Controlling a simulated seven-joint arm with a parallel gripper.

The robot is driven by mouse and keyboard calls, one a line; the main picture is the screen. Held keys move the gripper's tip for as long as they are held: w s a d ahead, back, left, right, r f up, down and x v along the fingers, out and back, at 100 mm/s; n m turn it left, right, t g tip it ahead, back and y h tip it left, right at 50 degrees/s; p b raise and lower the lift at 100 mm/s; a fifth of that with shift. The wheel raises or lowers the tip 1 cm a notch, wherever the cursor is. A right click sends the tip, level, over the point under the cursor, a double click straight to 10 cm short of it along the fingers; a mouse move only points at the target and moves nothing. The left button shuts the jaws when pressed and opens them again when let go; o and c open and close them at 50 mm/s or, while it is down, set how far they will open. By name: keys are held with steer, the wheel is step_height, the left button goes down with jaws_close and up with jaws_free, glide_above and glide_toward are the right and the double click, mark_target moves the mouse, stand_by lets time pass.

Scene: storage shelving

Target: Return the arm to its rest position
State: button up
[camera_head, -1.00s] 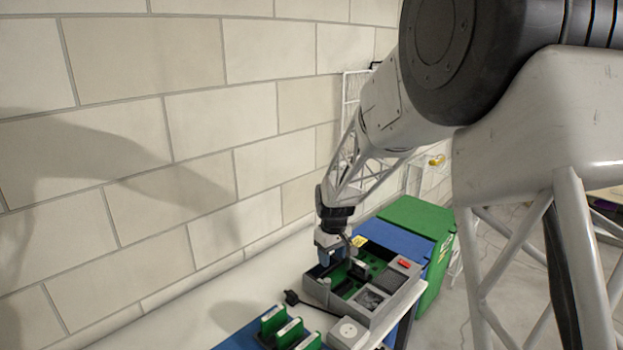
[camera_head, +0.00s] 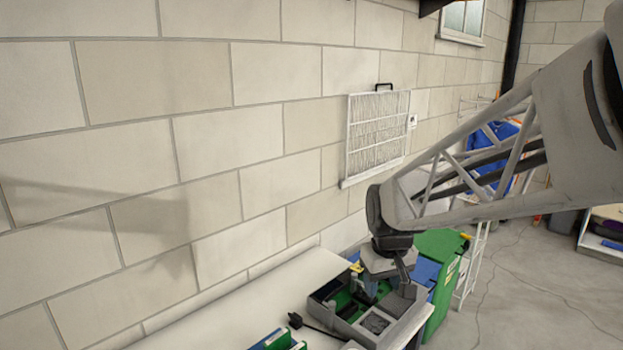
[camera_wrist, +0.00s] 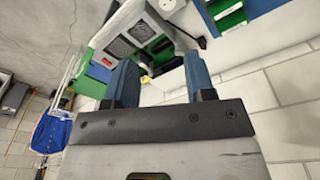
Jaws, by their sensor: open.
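My gripper (camera_wrist: 160,78) is open in the wrist view, its two blue fingers apart with nothing between them. In the head view my gripper (camera_head: 378,288) hangs from the end of my arm, over or just beyond the grey device box (camera_head: 338,325) on the white table. The box holds green circuit boards and stays on the table. The box also shows in the wrist view (camera_wrist: 120,25), past the fingertips. The gripper hides part of the box in the head view.
The white table (camera_head: 225,305) runs along a block wall. A black plug (camera_head: 296,321) and green boards (camera_head: 278,340) lie near the box. A green bin (camera_head: 441,262) stands beyond the table. A white-framed panel (camera_head: 376,135) hangs on the wall. Open floor lies to the right.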

steer(key=s+d+r+m, duration=0.1)
steer(key=s+d, duration=0.1)
steer(key=s, duration=0.8)
steer(key=s+d+r+m+t, duration=0.1)
steer(key=s+d+m, duration=0.1)
steer(key=s, duration=0.9)
steer(key=shift+s, duration=0.3)
